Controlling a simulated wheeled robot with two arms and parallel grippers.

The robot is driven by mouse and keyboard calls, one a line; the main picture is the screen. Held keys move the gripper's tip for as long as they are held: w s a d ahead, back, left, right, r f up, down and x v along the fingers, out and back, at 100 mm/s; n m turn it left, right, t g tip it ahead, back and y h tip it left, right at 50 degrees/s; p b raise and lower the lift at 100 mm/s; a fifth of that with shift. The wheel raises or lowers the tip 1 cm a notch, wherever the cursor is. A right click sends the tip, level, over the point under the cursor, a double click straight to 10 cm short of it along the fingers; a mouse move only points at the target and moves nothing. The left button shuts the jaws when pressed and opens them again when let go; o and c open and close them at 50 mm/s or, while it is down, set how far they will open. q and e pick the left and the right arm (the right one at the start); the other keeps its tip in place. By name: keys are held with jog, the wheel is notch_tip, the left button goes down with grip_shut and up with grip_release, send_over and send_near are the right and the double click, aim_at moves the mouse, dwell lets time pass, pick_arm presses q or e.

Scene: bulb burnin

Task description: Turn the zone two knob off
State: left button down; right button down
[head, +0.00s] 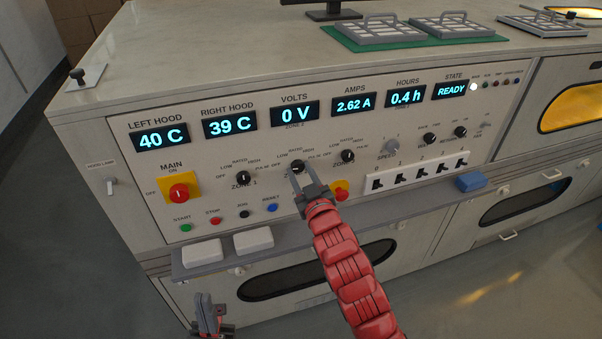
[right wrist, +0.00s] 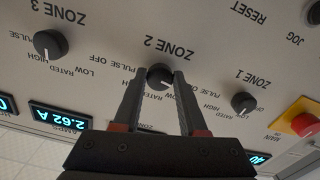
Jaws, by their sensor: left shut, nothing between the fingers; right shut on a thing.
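The zone two knob (head: 297,166) is a small black dial on the sloped control panel. In the upside-down right wrist view the knob (right wrist: 158,75) sits between the fingertips, under the ZONE 2 label. A pale mark shows at its right side, towards the OFF and LOW lettering; its exact setting is hard to read. My right gripper (head: 298,178) is shut on this knob, and its two fingers (right wrist: 159,82) flank it. My left gripper (head: 207,312) is shut and empty, low in front of the panel's shelf.
The zone one knob (head: 243,177) and zone three knob (head: 347,156) flank the held knob closely. The red main switch (head: 179,192) is at left. The volts display (head: 294,113) reads 0 V. A ledge with pale blocks (head: 202,252) juts out below.

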jog(key=shift+f, duration=0.1)
jog(key=shift+c, duration=2.3)
grip_release()
jog(key=p+v, duration=0.7)
jog(key=v, duration=1)
jog(key=shift+s, duration=0.2)
